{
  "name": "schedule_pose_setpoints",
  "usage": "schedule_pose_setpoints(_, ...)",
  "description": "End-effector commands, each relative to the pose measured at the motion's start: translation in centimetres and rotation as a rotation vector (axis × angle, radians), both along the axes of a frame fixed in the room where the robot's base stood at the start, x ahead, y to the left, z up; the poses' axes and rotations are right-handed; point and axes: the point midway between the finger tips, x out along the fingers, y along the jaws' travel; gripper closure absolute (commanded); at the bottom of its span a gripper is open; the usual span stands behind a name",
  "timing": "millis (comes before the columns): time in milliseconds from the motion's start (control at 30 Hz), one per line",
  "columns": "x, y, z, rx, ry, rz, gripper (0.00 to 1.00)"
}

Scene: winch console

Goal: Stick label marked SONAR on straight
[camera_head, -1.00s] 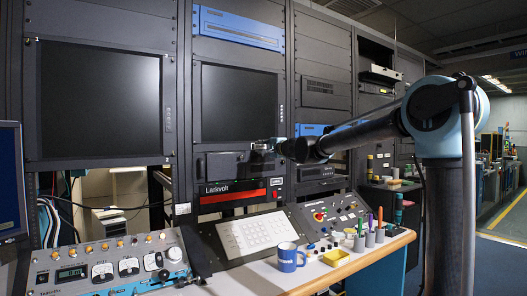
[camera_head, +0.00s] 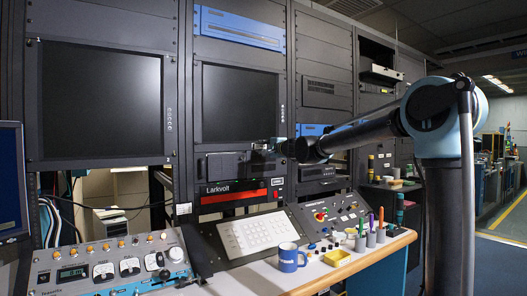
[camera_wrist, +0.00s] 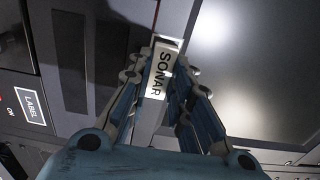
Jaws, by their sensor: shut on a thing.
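The white label marked SONAR (camera_wrist: 158,82) is held between the two fingers of my gripper (camera_wrist: 164,62) in the wrist view. Its black lettering runs along its length, and the strip looks slightly tilted in that view. Dark panel faces lie behind it; I cannot tell whether it touches them. In the head view my gripper (camera_head: 270,147) is in front of the rack, just below the middle monitor and above the Larkvolt unit (camera_head: 240,190). The SONAR label is too small to make out there.
A white plate reading LABEL (camera_wrist: 32,106) is at the left of the wrist view. A sloped keypad console (camera_head: 258,233) lies below my gripper.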

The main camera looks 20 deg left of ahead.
Motion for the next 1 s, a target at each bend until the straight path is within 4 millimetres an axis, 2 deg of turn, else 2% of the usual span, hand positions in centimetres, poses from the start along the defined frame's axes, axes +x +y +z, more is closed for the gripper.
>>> schedule_pose_setpoints(967, 0.46, 0.58, 0.01, 0.0, 0.0, 0.0, 0.97)
schedule_pose_setpoints(1000, 0.48, 0.6, 0.01, 0.0, 0.0, 0.0, 0.78)
